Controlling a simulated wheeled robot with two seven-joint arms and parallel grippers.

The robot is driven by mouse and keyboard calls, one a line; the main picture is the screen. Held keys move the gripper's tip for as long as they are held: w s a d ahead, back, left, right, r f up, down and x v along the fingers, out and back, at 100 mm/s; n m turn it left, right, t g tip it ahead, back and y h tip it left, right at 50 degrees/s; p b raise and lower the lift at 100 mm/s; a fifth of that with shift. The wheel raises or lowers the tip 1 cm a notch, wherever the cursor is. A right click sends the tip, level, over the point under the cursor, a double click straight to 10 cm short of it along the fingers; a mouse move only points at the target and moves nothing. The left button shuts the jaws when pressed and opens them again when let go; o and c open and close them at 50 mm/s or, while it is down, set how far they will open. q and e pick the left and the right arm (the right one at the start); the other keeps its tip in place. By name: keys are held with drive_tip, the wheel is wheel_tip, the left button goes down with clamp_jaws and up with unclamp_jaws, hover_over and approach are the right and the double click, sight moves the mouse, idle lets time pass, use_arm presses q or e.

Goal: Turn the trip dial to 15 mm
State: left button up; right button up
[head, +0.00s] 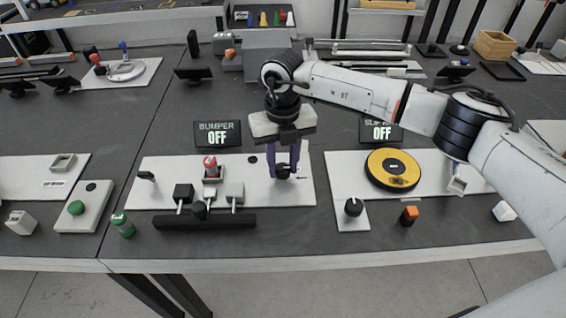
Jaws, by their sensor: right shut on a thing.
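My right gripper (283,168) comes down from above over the right end of the white bumper panel (255,195). Its purple fingers are shut on a small black dial (283,174). The fingers and hand hide part of the dial, and its scale and pointer are too small to read. The display behind the panel (217,134) reads "BUMPER OFF". My left gripper is not in view.
Left of the gripper stand a red button (210,165) and several levers on a black bar (205,222). To the right, another panel holds a yellow disc (393,169) and a black knob (353,207). A green cylinder (122,224) stands near the front edge.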

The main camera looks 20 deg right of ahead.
sight(283, 169)
drive_tip(key=shift+r, duration=0.1)
idle(0.3)
drive_tip(key=o, duration=1.1)
drive_tip(key=shift+c, duration=0.2)
wheel_tip(283, 169, up, 10)
drive_tip(key=shift+r+b, duration=0.15)
drive_tip(key=shift+b, duration=0.3)
